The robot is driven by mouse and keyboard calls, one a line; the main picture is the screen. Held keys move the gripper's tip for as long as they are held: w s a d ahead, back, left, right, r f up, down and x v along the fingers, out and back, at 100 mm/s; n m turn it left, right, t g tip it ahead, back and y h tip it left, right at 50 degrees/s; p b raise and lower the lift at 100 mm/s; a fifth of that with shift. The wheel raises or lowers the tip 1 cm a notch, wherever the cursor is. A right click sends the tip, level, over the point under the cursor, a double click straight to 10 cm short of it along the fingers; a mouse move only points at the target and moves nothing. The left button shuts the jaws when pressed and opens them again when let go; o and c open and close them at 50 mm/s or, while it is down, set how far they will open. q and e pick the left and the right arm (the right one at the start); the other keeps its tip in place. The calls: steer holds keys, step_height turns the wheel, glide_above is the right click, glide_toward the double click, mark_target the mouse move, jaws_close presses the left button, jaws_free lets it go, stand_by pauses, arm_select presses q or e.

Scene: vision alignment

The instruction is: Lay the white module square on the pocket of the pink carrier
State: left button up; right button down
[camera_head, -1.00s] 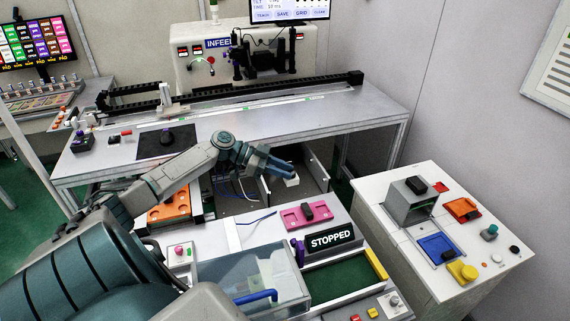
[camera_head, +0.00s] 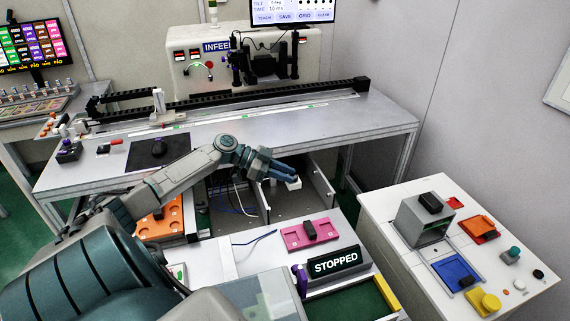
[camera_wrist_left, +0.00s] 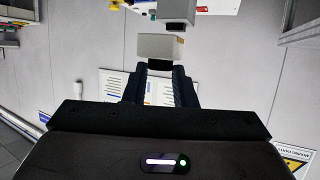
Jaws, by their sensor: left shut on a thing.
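The white module (camera_head: 294,184) is a small white block at the tips of my left gripper (camera_head: 286,177). The gripper's blue fingers are shut on it and hold it up in the air. In the left wrist view the module (camera_wrist_left: 160,46) shows as a pale block just beyond the fingertips (camera_wrist_left: 160,68). The pink carrier (camera_head: 294,241) lies flat on the white bench top, below the module in the head view and apart from it. A dark block (camera_head: 309,230) on the carrier hides part of its pocket. My right gripper is not in view.
A "STOPPED" sign (camera_head: 335,263) and a purple part (camera_head: 300,278) stand just in front of the carrier. An orange tray (camera_head: 153,228) lies to the left. A side cabinet (camera_head: 405,270) at right bears blue, orange and yellow parts. An open metal bay lies behind the carrier.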

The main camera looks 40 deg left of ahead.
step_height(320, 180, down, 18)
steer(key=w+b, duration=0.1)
steer(key=b, duration=1.6)
steer(key=shift+b, duration=0.3)
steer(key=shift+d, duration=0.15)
